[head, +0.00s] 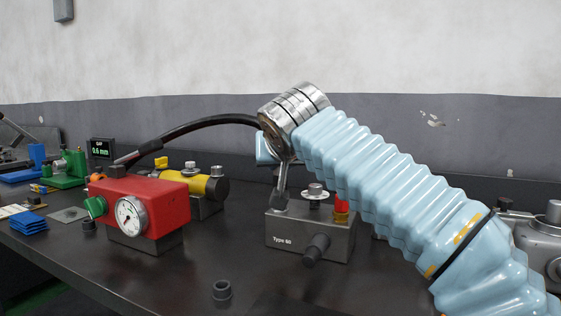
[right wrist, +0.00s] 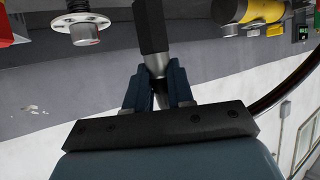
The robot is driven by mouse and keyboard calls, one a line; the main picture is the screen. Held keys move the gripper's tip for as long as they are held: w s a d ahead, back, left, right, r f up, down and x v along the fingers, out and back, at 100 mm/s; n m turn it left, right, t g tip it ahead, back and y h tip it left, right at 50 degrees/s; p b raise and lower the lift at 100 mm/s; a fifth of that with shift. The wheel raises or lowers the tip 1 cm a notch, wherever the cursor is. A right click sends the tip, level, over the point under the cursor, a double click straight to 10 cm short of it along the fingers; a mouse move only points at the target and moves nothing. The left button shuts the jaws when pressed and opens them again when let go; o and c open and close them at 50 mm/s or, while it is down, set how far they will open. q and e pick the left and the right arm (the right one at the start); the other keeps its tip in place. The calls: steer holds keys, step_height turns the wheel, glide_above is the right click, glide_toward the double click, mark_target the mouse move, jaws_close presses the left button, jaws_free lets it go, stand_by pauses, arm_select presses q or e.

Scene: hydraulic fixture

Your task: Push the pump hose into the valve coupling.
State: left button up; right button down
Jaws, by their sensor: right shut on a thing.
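The red pump block (head: 150,205) with a round gauge stands at left, and a black hose (head: 195,125) arcs from it to behind my right wrist. The grey valve block (head: 310,235), marked "Type 60", stands below that wrist. A slim metal piece (head: 283,175) runs down from my right gripper (head: 267,148) to the block's left top. In the right wrist view, my right gripper (right wrist: 159,88) is shut on the hose end, with a silver part (right wrist: 155,64) between the fingers and a black body (right wrist: 150,25) beyond. Whether it is seated in the coupling cannot be told. My left gripper is not in view.
A yellow cylinder (head: 195,183) on a dark block stands behind the pump. A small display (head: 102,149) reads 0.6 mm. A loose dark ring (head: 222,290) lies at the front of the bench (head: 180,280). A grey machine (head: 540,240) stands at right.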

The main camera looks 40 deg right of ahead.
steer(key=shift+f, duration=0.1)
steer(key=c, duration=0.9)
jaws_free()
steer(key=v, duration=1.3)
steer(key=shift+s+a+p, duration=0.15)
steer(key=shift+s+p, duration=0.15)
steer(key=shift+p, duration=0.1)
